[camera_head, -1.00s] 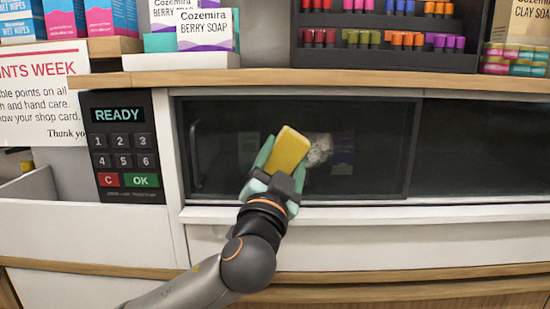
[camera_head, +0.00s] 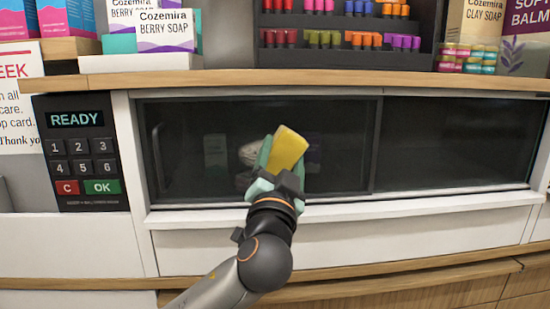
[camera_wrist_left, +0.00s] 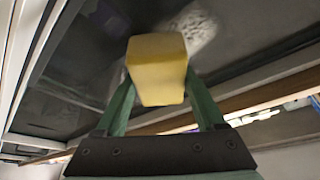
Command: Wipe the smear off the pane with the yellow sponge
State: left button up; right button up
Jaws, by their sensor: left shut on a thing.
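The yellow sponge (camera_head: 287,148) is held upright, slightly tilted, between the green fingers of my left gripper (camera_head: 277,168), in front of the dark glass pane (camera_head: 340,140). The left wrist view also shows the sponge (camera_wrist_left: 157,68) clamped between both fingers. A whitish smear (camera_head: 248,153) on the pane shows just left of the sponge; its right side is hidden behind the sponge and fingers. In the wrist view the smear (camera_wrist_left: 195,27) shows beyond the sponge's upper right. I cannot tell whether the sponge touches the glass. My right gripper is not in view.
A keypad (camera_head: 78,150) reading READY is left of the pane. A wooden shelf (camera_head: 300,81) with soap boxes and a rack of coloured items (camera_head: 340,35) runs above. A white sill (camera_head: 340,211) lies below. A second dark pane (camera_head: 455,143) is at right.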

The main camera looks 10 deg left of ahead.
aim_at(302, 156)
pick_arm(q)
jog(key=shift+w+d+b, duration=0.15)
jog(key=shift+w+d, duration=0.15)
jog(key=shift+d, duration=0.6)
jog(key=shift+w+d+b, duration=0.15)
jog(key=shift+w+d, duration=0.1)
jog(key=shift+d, duration=0.6)
jog(key=shift+a, duration=0.1)
jog(key=shift+s+a+p, duration=0.15)
jog(key=shift+s+a, duration=0.2)
jog(key=shift+a, duration=0.9)
jog(key=shift+s+a+p, duration=0.2)
jog(key=shift+s+a, duration=0.2)
jog(key=shift+a, duration=0.8)
jog(key=shift+s+a+p, duration=0.15)
jog(key=shift+s+a, duration=0.2)
jog(key=shift+a, duration=0.9)
